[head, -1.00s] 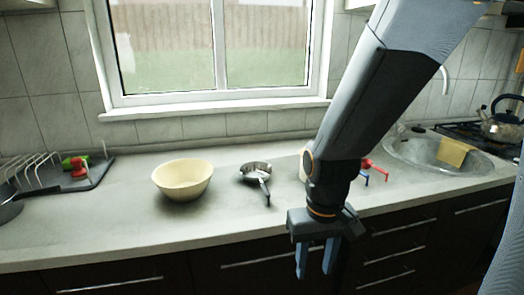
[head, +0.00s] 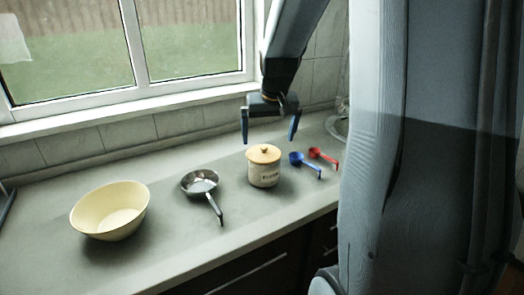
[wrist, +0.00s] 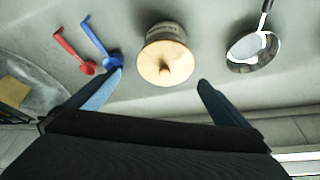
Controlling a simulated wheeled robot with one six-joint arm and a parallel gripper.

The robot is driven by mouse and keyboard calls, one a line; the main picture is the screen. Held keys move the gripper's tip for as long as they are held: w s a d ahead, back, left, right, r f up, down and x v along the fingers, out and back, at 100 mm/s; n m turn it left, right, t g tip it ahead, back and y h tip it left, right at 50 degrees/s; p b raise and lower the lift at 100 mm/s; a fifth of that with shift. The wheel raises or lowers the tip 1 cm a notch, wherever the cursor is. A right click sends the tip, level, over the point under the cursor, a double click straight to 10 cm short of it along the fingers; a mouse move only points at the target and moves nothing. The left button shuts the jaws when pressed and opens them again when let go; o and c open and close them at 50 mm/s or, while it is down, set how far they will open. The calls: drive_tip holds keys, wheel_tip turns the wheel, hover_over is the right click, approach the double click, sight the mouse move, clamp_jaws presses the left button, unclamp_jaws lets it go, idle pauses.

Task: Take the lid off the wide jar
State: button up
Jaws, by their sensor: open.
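The wide jar (head: 264,176) is a pale pot with dark lettering on its front, standing upright on the counter. Its light wooden lid (head: 264,154) with a small round knob sits on top of it. In the wrist view the lid (wrist: 165,63) is seen from above, with part of the jar's side (wrist: 163,30) beyond it. My gripper (head: 270,142) is open and empty, above and behind the jar in the head view. In the wrist view its two blue fingers (wrist: 160,80) are spread wide, one toward each side of the lid and apart from it.
A steel pan (head: 199,182) lies left of the jar, its handle toward the front edge. A blue scoop (head: 305,164) and a red scoop (head: 324,157) lie to the right. A cream bowl (head: 110,211) stands further left. The window wall is close behind.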

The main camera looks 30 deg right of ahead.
sight(264, 148)
drive_tip(key=shift+w+a+f, duration=0.15)
drive_tip(key=shift+f, duration=0.25)
drive_tip(key=shift+w+a+f, duration=0.1)
drive_tip(key=shift+w+f, duration=0.05)
drive_tip(key=shift+f, duration=0.2)
drive_tip(key=shift+p+x, duration=0.85)
drive_tip(key=shift+x, duration=1.5)
drive_tip(key=shift+s+a, duration=0.1)
drive_tip(key=shift+a, duration=0.1)
drive_tip(key=c, duration=0.8)
